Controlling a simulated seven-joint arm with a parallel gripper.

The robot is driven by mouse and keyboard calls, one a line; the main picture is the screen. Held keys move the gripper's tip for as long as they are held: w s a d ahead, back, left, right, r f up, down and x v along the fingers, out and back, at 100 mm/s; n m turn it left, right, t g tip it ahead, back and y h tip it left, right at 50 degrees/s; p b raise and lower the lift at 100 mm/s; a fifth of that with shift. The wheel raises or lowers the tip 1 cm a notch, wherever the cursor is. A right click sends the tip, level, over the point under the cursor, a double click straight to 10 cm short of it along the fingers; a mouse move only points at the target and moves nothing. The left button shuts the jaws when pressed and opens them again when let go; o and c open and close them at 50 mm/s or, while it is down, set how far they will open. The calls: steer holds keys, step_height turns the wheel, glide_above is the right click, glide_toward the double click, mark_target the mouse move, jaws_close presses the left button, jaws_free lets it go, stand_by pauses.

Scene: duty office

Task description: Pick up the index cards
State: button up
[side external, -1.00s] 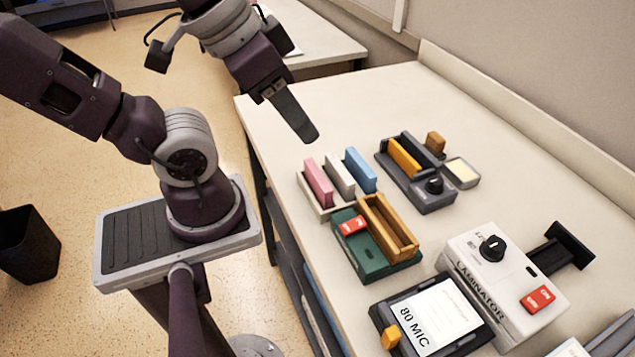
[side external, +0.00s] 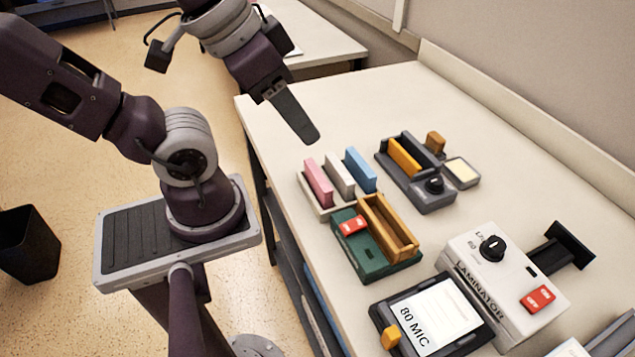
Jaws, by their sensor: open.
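Three upright blocks that look like stacks of index cards stand in a pale slotted holder (side external: 312,202) on the table: a pink one (side external: 319,182), a white one (side external: 340,175) and a blue one (side external: 361,169). They are slightly apart from each other. My gripper (side external: 304,132) is above the table, up and to the left of the stacks in the side external view, touching nothing. It is open and empty. Its fingers are seen nearly edge-on, so the gap between them is hidden.
A green base with a wooden tray (side external: 404,240) stands close in front of the holder. A dark grey device (side external: 430,200) with an orange block and a small cream pad (side external: 462,171) are behind it. A laminator (side external: 500,285) and a black 80 MIC tray (side external: 440,318) are nearer.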

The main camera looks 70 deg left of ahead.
steer(key=m+g, duration=0.6)
steer(key=m, duration=1.1)
glide_above(318, 172)
steer(key=f, duration=1.2)
steer(key=shift+s+a, duration=0.15)
steer(key=shift+a, duration=0.25)
steer(key=shift+f+m, duration=0.5)
steer(key=shift+f, duration=0.25)
steer(key=f, duration=0.2)
steer(key=d+f, duration=0.1)
steer(key=f, duration=0.1)
steer(key=shift+f, duration=0.8)
jaws_close()
